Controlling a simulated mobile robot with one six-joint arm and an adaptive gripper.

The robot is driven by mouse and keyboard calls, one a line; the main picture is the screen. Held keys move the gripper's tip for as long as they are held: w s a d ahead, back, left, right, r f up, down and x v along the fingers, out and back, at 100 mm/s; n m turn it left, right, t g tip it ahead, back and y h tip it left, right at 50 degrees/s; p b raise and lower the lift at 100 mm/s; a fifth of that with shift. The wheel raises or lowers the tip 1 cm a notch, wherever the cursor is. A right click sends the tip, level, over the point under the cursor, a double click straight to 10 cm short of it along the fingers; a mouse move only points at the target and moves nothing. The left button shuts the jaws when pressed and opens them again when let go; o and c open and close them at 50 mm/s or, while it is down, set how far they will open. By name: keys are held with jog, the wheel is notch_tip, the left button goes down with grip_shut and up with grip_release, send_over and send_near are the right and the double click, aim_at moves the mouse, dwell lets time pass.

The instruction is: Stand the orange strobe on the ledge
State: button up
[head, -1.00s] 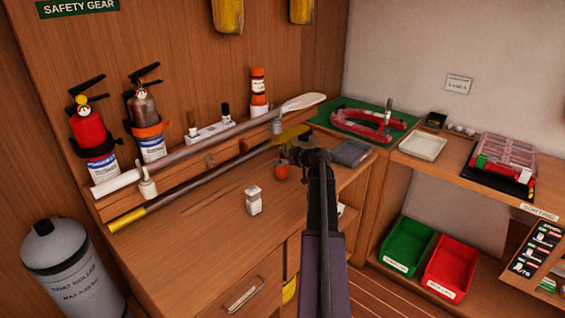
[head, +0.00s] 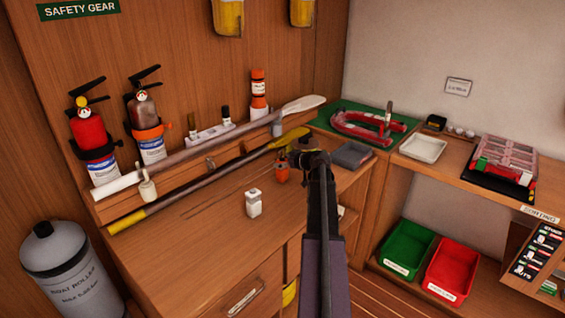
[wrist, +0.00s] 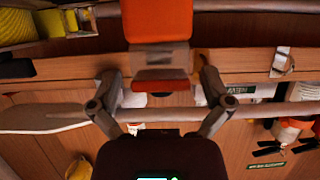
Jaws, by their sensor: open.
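The orange strobe (head: 281,174) stands on the bench top (head: 215,225) in the head view, just left of my gripper (head: 297,158). In the wrist view it is the large orange body with a grey band (wrist: 160,22) at the top middle. Its lower end in that picture shows between the two spread fingers of my gripper (wrist: 160,88), with gaps visible on both sides. My gripper is open and I see no grip on it. The wooden ledge (head: 190,166) runs along the back wall behind the bench top, partly hidden by two long poles.
A grey-white pole (head: 200,150) and a yellow-ended pole (head: 200,187) lie along the ledge. An orange-and-white canister (head: 258,88) stands at the back. A grey box (head: 352,155) is right of my gripper.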

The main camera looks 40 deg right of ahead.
jog(key=shift+r, duration=0.2)
jog(key=shift+s+r+p, duration=0.1)
jog(key=shift+s+p, duration=0.2)
jog(key=p+v, duration=0.4)
jog(key=v, duration=0.7)
jog(key=shift+s, duration=0.15)
jog(key=shift+c, duration=0.2)
